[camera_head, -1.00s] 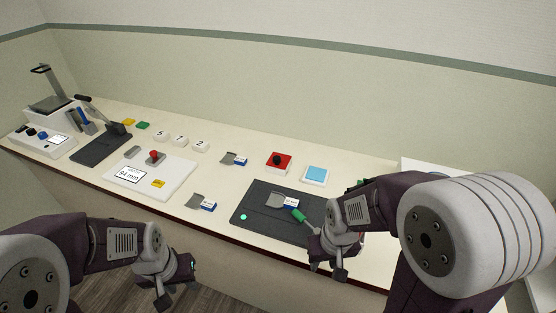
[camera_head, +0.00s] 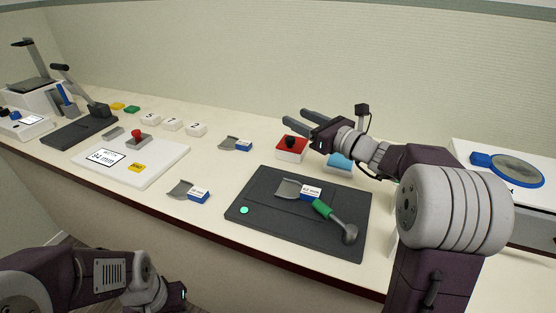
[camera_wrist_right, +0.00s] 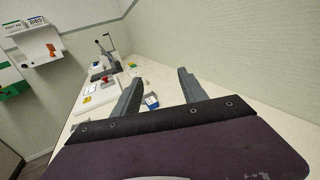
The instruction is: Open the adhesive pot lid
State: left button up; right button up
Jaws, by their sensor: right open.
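The adhesive pot (camera_head: 290,154) is a red square block with a round black knob lid (camera_head: 291,141) on top, near the back of the counter. The lid sits on the pot. My right gripper (camera_head: 290,112) is open and empty, its fingers behind and above the pot, pointing left. In the right wrist view, its two fingers (camera_wrist_right: 158,82) are spread, and a blue-and-white labelled piece (camera_wrist_right: 151,101) shows beyond them. I cannot make out the pot there. My left gripper (camera_head: 170,298) is low at the front, below the counter edge, and its jaws are unclear.
A light blue block (camera_head: 340,163) stands right of the pot, under my right wrist. A dark mat (camera_head: 265,221) in front holds a scraper and a green-handled tool (camera_head: 332,215). White number blocks (camera_head: 173,124) stand left. A white device (camera_head: 497,171) is at right.

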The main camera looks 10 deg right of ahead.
jog(key=b, duration=0.3)
send_near(286, 138)
jog(key=w, duration=0.1)
jog(key=w+a+f, duration=0.1)
jog(key=w, duration=0.2)
jog(key=shift+w+a+f, duration=0.2)
jog(key=shift+a+f, duration=0.05)
jog(key=x, duration=0.7)
jog(key=shift+r, duration=0.3)
pick_arm(q)
notch_tip(286, 138, down, 4)
jog(key=shift+s+r, duration=0.1)
jog(key=shift+s, duration=0.05)
pick_arm(e)
jog(key=shift+w+a+r, duration=0.1)
jog(key=shift+w, duration=0.2)
grip_shut()
